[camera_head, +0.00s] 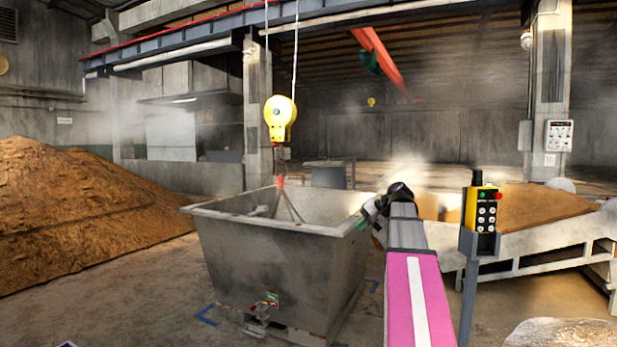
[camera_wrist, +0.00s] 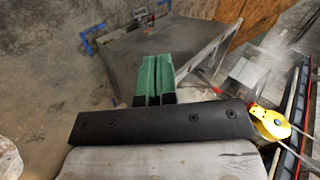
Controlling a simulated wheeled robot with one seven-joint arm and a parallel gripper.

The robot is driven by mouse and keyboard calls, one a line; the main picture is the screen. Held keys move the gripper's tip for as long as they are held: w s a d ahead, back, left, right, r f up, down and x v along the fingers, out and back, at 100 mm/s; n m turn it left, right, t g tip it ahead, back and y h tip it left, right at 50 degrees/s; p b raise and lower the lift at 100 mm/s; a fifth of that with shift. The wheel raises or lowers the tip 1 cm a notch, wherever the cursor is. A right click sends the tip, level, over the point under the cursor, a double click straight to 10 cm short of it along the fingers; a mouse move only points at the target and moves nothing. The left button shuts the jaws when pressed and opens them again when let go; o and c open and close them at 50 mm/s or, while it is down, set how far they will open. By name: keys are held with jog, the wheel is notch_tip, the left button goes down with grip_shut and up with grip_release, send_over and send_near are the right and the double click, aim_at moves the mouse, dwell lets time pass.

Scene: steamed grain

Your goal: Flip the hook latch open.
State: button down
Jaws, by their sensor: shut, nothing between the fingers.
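The yellow hoist block (camera_head: 279,117) hangs on a cable above the grey bin, with a small red hook (camera_head: 281,182) below it at the bin's sling legs. The hook's latch is too small to make out. A small mechanism with red and green marks (camera_head: 266,304) sits low on the bin's front. My gripper (camera_head: 368,212) is over the bin's right rim in the head view, apart from the hook. In the wrist view its green fingers (camera_wrist: 154,74) are together and empty. The yellow block also shows there at the right (camera_wrist: 269,122), beside my gripper.
The open grey bin (camera_head: 275,265) stands on the floor inside blue corner marks. A yellow control box (camera_head: 482,208) on a post is right of my arm. A conveyor-like trough (camera_head: 540,235) lies farther right, and a brown grain heap (camera_head: 75,215) at left. Steam drifts behind.

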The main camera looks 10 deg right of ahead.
jog(key=s+a+f+n+g+h, duration=0.1)
jog(key=s+a+f+h, duration=0.3)
jog(key=f, duration=0.8)
jog(key=s+a+f+n+g+y, duration=0.15)
jog(key=a+f, duration=0.45)
jog(key=f, duration=0.6)
jog(key=s+a+f+g+h, duration=0.25)
jog(key=a+f, duration=0.35)
jog(key=f, duration=0.6)
jog(key=s+a+f+n+h, duration=0.2)
jog(key=s+a+f, duration=0.1)
jog(key=s+f, duration=0.5)
notch_tip(320, 180, down, 2)
jog(key=shift+s+a+g+h, duration=0.2)
jog(key=shift+s+g+h, duration=0.1)
jog(key=shift+s+h, duration=0.1)
jog(key=shift+w+n, duration=0.15)
jog(key=shift+n, duration=0.1)
